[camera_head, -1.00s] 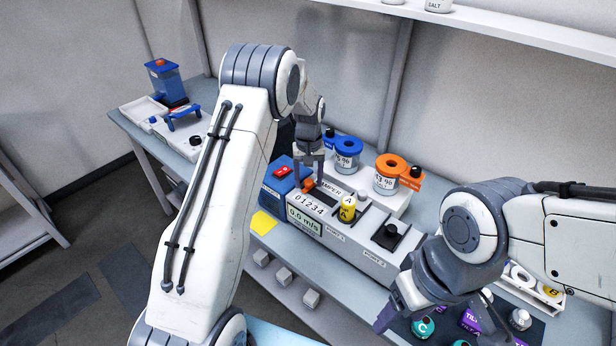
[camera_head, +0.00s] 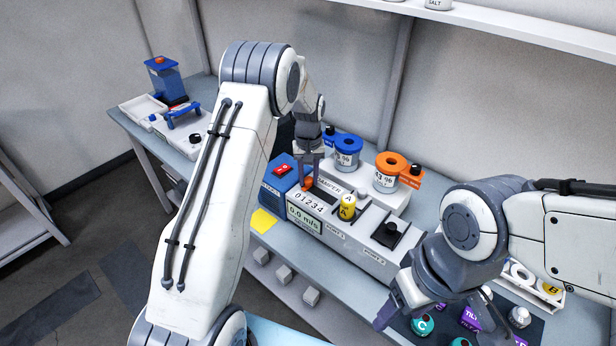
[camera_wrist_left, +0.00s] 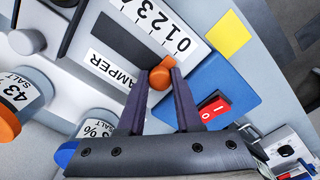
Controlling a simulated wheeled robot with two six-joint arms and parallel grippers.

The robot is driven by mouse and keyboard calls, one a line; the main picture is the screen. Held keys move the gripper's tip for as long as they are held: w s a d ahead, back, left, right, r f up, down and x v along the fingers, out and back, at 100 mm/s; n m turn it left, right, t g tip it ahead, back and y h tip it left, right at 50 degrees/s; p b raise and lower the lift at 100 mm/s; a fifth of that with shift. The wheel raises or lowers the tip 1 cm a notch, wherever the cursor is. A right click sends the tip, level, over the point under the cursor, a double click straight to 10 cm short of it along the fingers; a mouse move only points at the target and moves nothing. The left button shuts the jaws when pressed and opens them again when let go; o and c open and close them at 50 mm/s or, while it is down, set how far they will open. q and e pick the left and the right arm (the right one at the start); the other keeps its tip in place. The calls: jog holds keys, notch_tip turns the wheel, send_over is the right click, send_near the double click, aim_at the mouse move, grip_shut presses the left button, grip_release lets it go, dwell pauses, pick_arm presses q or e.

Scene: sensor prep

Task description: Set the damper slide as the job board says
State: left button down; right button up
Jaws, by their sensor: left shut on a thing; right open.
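The damper slide has an orange knob (camera_wrist_left: 159,76) at the 0 end of its dark slot (camera_wrist_left: 120,45). A white scale strip (camera_head: 310,203) numbered 0 to 4 runs beside the slot. My left gripper (camera_head: 308,184) comes down from above and is shut on the orange knob; its fingertips also show in the left wrist view (camera_wrist_left: 160,78). The display (camera_head: 304,221) on the unit's front reads 0.0 m/s. My right gripper (camera_head: 390,312) is open and empty over the right part of the bench. I cannot make out a job board in these views.
A blue box with a red rocker switch (camera_head: 281,171) adjoins the slide. A yellow cylinder (camera_head: 347,207) and a black knob (camera_head: 388,233) stand on the ports to the right. Blue (camera_head: 347,151) and orange (camera_head: 388,172) ringed jars stand behind. A yellow note (camera_head: 264,222) lies in front.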

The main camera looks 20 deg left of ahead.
pick_arm(q)
jog(key=shift+w+r, duration=0.1)
dwell(0.8)
jog(key=s+d, duration=0.1)
jog(key=d, duration=0.4)
jog(key=s+d+b, duration=0.1)
jog(key=d, duration=0.2)
jog(key=shift+s, duration=0.35)
jog(key=c, duration=0.8)
grip_release()
jog(key=shift+o, duration=1.1)
jog(key=shift+d, duration=0.15)
jog(key=shift+s, duration=0.1)
notch_tip(320, 180, up, 10)
jog(key=b, duration=0.2)
jog(key=shift+r, duration=0.2)
